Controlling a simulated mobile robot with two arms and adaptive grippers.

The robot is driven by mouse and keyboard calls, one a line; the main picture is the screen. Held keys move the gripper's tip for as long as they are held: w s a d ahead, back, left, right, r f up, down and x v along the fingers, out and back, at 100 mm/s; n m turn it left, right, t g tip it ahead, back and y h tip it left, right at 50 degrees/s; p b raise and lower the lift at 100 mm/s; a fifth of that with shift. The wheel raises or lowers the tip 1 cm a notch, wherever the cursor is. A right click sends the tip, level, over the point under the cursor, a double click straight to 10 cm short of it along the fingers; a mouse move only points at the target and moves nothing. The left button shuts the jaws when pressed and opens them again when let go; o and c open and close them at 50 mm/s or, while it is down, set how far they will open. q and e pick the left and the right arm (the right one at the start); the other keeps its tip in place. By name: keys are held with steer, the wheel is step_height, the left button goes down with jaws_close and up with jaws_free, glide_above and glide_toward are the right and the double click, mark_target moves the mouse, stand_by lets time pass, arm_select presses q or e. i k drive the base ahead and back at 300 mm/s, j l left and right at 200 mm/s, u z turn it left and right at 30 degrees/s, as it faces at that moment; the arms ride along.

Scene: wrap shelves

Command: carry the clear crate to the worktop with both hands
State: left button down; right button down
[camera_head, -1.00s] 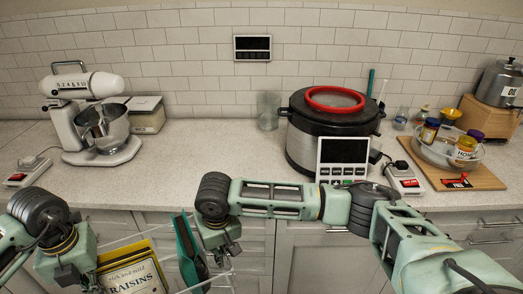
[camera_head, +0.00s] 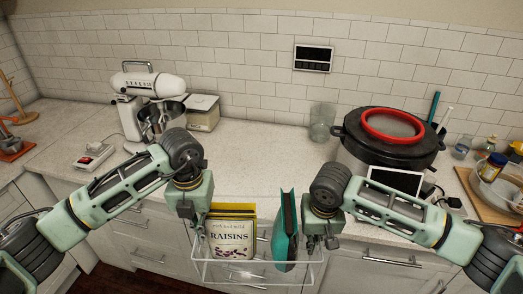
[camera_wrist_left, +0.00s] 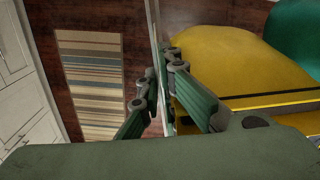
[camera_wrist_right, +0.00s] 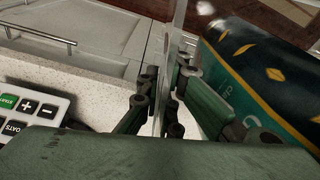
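The clear crate (camera_head: 216,272) hangs at the bottom centre of the head view, in front of the cabinets and near the front edge of the worktop (camera_head: 245,165). It holds a yellow raisins pack (camera_head: 231,240) and a teal pack (camera_head: 285,232). My left gripper (camera_head: 197,228) is shut on the crate's left wall; in the left wrist view its fingers (camera_wrist_left: 162,92) lie on both sides of the clear wall. My right gripper (camera_head: 321,243) is shut on the right wall, and its fingers (camera_wrist_right: 167,95) pinch it in the right wrist view. The crate looks roughly level.
A white stand mixer (camera_head: 148,100) and a container (camera_head: 203,112) stand at the left back. A glass jar (camera_head: 321,121) and a dark cooker with a red ring (camera_head: 390,135) stand at the right. A board with a bowl (camera_head: 490,185) is far right. The worktop's middle is clear.

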mark_target(257, 168)
steer(key=i, duration=1.35)
